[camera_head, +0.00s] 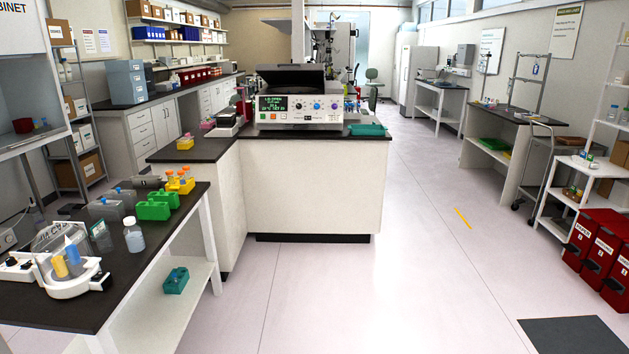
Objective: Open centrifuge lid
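The centrifuge (300,111) is a boxy white bench machine with a lit green display, several coloured knobs and buttons on its front panel. It stands on the dark top of the central island, in the middle distance. Its dark lid (291,77) shows as a black slanted panel above the body. It looks raised toward the back, but at this distance I cannot tell how far. The inside of the centrifuge is not visible. Neither of my grippers is in view.
The island (310,189) stands ahead. A nearer bench (150,268) at left holds a white device (68,285), a bottle (133,235) and green racks (155,206). Red bins (598,243) stand at right. The floor (420,260) at centre and right is mostly clear.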

